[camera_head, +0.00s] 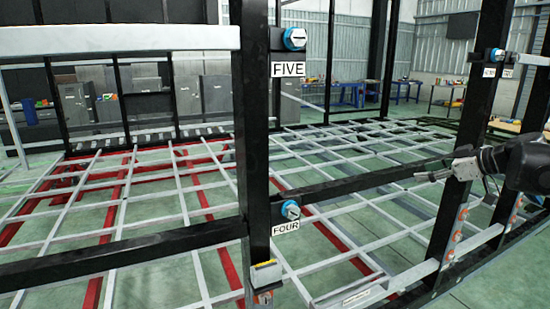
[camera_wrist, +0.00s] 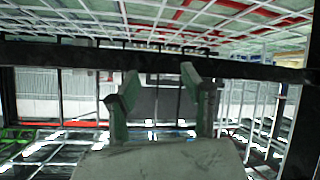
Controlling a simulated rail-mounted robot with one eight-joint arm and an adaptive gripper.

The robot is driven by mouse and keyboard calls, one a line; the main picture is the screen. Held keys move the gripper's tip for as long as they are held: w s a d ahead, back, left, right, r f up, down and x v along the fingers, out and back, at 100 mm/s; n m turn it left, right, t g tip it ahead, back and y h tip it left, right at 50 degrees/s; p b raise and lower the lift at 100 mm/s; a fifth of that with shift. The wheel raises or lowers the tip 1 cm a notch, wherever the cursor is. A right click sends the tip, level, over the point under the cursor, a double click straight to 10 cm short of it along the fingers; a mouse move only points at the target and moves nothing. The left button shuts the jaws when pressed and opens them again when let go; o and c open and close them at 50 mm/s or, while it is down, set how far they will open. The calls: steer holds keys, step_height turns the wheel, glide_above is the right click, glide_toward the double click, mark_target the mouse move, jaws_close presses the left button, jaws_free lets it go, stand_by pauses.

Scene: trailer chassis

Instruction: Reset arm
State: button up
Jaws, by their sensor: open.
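My gripper (camera_head: 425,176) is at the right in the head view, held out level and pointing left. It is in front of the chassis frame, close to the right black upright (camera_head: 465,130). In the wrist view my gripper (camera_wrist: 158,82) shows two greenish fingers spread apart with nothing between them. A dark bar (camera_wrist: 255,70) crosses the wrist view behind the fingertips. I cannot tell how far the bar is from them. The wrist picture appears upside down, with the floor and grid at the top.
A black upright (camera_head: 254,130) bears blue round devices labelled FIVE (camera_head: 294,39) and FOUR (camera_head: 291,210). A black crossbar (camera_head: 365,181) joins the uprights near my gripper. A grey and red floor grid (camera_head: 150,190) lies behind. Blue workbenches (camera_head: 345,92) stand far back.

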steer(key=s+a+f+m+g+h, duration=0.1)
steer(key=s+a+f+m+g, duration=0.1)
steer(key=s+a, duration=0.65)
steer(key=s+a+f+m+g+h, duration=0.1)
steer(key=s+a+f+m+h, duration=0.1)
steer(key=s+a, duration=0.65)
steer(key=s+a+f+m+h, duration=0.1)
steer(key=s+a+f, duration=0.3)
steer(key=s, duration=0.4)
steer(key=s+a+f+m+h, duration=0.2)
steer(key=s+a+f+m, duration=0.1)
steer(key=s, duration=0.5)
steer(key=shift+s+a+f+m, duration=0.15)
steer(key=shift+a+f+m, duration=0.25)
steer(key=shift+f, duration=0.5)
